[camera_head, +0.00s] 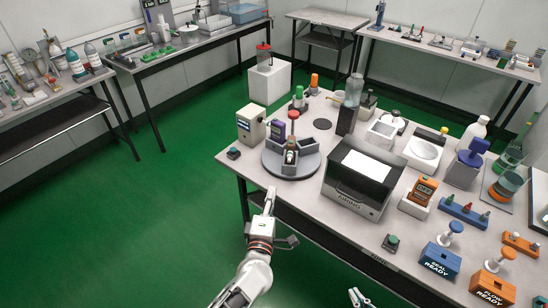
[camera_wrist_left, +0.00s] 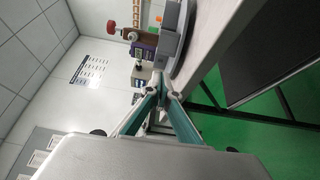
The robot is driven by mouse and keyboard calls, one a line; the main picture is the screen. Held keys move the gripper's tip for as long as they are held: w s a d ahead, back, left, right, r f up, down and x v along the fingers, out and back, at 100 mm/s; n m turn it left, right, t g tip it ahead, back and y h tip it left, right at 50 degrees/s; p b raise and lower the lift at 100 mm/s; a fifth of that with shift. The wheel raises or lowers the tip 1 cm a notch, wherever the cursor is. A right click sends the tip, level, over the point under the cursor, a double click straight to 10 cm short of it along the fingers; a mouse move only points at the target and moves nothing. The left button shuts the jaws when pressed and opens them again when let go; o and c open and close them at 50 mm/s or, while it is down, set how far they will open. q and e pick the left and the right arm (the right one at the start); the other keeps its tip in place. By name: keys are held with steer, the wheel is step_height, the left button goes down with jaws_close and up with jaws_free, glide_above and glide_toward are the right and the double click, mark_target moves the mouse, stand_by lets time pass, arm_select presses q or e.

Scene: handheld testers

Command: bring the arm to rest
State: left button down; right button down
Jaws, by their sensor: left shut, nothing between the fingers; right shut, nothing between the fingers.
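My left gripper (camera_head: 269,198) reaches up from the bottom of the head view to the table's front left edge, just in front of the grey round stand. It is shut and empty. In the left wrist view its two fingers (camera_wrist_left: 161,88) meet at the tips, with nothing between them. My right gripper (camera_head: 358,297) shows only in part at the bottom edge of the head view; it is shut and holds nothing, clear of the table. An orange handheld tester (camera_head: 423,190) stands in a white holder on the table.
Blue (camera_head: 440,260) and orange (camera_head: 493,288) ready blocks sit at the front right. Green floor (camera_head: 150,230) to the left is clear.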

arm_select(q)
steer(key=s+a+f+m+g, duration=0.2)
steer(key=s+a+f+m, duration=0.1)
steer(key=s+a+m, duration=0.2)
steer(key=s+a+f+m+g, duration=0.2)
steer(key=s+a+f+m, duration=0.2)
steer(key=s+m, duration=0.5)
steer(key=s+a+f+m+g+h, duration=0.1)
steer(key=s+a+f+m+g, duration=0.2)
steer(key=s+a+m, duration=0.3)
steer(key=s+f+m, duration=0.1)
steer(key=s, duration=0.4)
steer(key=shift+a, duration=0.35)
steer(key=shift+w+d, duration=0.1)
steer(key=shift+d, duration=0.05)
